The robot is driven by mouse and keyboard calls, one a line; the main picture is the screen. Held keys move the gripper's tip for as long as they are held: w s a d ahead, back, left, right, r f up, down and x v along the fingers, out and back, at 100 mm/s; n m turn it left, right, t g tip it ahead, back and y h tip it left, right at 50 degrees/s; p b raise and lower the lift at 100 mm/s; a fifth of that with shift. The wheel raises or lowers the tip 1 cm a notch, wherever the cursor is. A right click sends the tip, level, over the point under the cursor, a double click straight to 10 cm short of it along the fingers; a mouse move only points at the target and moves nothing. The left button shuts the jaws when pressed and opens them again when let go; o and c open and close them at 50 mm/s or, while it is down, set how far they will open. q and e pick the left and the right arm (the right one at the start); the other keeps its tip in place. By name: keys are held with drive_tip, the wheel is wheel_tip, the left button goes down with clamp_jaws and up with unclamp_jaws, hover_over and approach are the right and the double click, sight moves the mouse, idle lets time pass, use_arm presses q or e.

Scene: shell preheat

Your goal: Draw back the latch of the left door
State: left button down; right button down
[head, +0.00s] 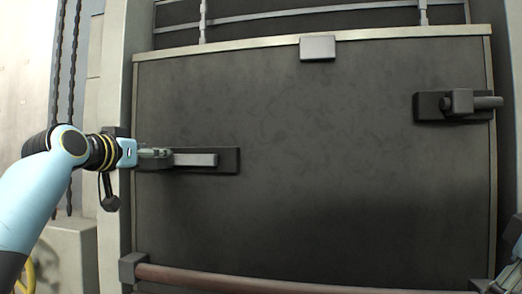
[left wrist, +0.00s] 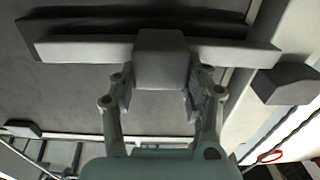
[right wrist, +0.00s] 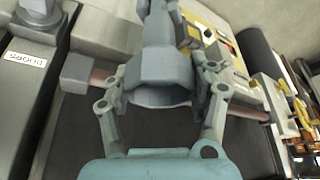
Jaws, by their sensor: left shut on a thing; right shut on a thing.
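The latch is a pale grey bar (head: 195,160) on a dark backing plate (head: 229,160), at the left side of the dark door panel (head: 310,150). My left gripper (head: 155,152) is at the bar's left part. In the left wrist view its fingers (left wrist: 158,95) are shut on the square grey knob (left wrist: 160,58) of the latch bar (left wrist: 80,50). The left end of the bar is hidden by the gripper in the head view. My right gripper (right wrist: 160,95) is shut on a grey-blue tool with a flared end (right wrist: 155,72). In the head view only its edge shows at bottom right.
A second latch (head: 460,103) sits at the panel's right side. A grey block (head: 317,47) sits on the top edge. A reddish bar (head: 290,285) runs below the panel. A pale post (head: 112,230) stands left of it. A "DOORS" label (right wrist: 25,62) shows in the right wrist view.

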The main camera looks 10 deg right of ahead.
use_arm(q)
drive_tip(key=shift+f, duration=0.1)
use_arm(e)
drive_tip(key=shift+a, duration=0.2)
use_arm(q)
drive_tip(key=c, duration=1)
unclamp_jaws()
drive_tip(key=shift+d, duration=0.1)
drive_tip(key=o, duration=0.4)
drive_tip(key=shift+s+d, duration=0.1)
drive_tip(key=shift+d, duration=0.1)
use_arm(e)
drive_tip(key=shift+s+d, duration=0.1)
drive_tip(key=shift+d, duration=0.15)
use_arm(q)
drive_tip(key=shift+a, duration=0.15)
use_arm(e)
drive_tip(key=shift+a, duration=0.1)
use_arm(q)
drive_tip(key=shift+s+a, duration=0.15)
drive_tip(key=shift+s, duration=0.05)
drive_tip(key=v, duration=1.1)
drive_tip(key=shift+s, duration=0.25)
